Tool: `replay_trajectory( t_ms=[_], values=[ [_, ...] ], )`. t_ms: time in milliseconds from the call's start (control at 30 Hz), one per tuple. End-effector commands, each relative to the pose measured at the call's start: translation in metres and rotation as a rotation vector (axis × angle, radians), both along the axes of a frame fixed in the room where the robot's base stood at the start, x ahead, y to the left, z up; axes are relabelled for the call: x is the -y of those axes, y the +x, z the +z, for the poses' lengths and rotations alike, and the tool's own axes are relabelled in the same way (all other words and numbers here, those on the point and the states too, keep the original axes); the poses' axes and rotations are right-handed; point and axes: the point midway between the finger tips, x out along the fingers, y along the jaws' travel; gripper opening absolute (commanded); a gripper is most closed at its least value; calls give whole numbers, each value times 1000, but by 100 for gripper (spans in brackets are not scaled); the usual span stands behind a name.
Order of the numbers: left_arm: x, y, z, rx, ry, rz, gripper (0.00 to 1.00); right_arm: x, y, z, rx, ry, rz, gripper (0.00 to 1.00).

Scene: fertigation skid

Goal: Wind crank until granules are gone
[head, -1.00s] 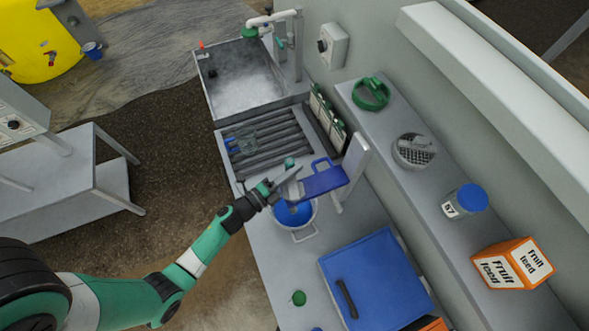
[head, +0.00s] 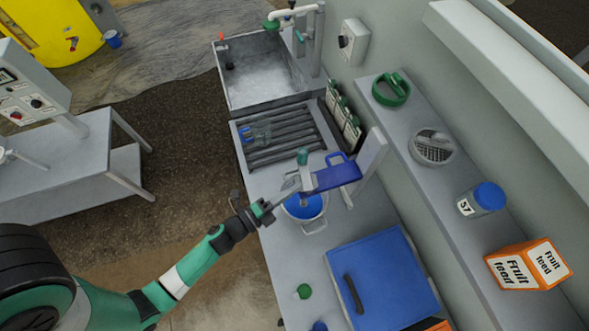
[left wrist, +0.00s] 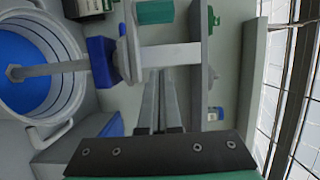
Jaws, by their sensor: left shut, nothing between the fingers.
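A blue feeder (head: 338,175) is mounted on an upright grey plate at the bench's wall side. A white pot (head: 312,226) with a blue interior stands below the feeder. My left gripper (head: 284,197) is shut and empty, just left of the crank and below the knob. In the left wrist view its fingers (left wrist: 160,105) point toward the crank arm; I cannot tell whether they touch. No granules can be made out. My right gripper is not in view.
A large blue-lidded box (head: 380,275) and a small green item (head: 303,292) are on the near bench. A ribbed drainer (head: 285,138) and sink (head: 262,80) lie beyond. The wall shelf holds a jar (head: 482,199) and a fruit feed box (head: 527,264).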

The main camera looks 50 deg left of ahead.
Motion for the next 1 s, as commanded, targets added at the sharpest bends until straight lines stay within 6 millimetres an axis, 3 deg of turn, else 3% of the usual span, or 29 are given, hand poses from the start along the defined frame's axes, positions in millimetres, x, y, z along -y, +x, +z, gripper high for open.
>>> replay_trajectory(
  t_ms=[367, 500, 633, 767, 900, 1000],
  values=[
    [0, 0, 0, 0, 0, 0, 0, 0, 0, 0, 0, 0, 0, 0],
    [1, 3, 5, 9, -5, -11, 22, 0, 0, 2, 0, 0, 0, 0],
    [12, 17, 34, 59, -57, -87, 45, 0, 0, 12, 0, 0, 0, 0],
    [40, 42, 85, 88, -176, -297, 66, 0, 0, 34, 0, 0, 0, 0],
    [71, 63, 115, -95, -342, -544, 66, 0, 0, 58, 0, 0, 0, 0],
    [74, 72, 116, -351, -460, -603, 66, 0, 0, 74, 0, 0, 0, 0]
  ],
)
